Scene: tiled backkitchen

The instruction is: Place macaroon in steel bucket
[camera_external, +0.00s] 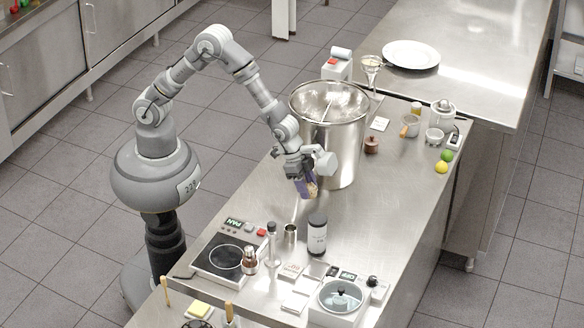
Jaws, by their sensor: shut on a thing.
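The steel bucket (343,150) is large, shiny and open-topped, and stands upright on the steel counter. My gripper (309,190) points down in front of the bucket's lower left side, below its rim and outside it. It is shut on a small tan thing, the macaroon (313,188), which shows only partly between the fingers. The gap between the macaroon and the counter is hard to judge. My gripper and wrist hide part of the bucket's lower left wall.
A brown lidded pot (371,145) is right of the bucket. The counter right of the dark bottle is clear.

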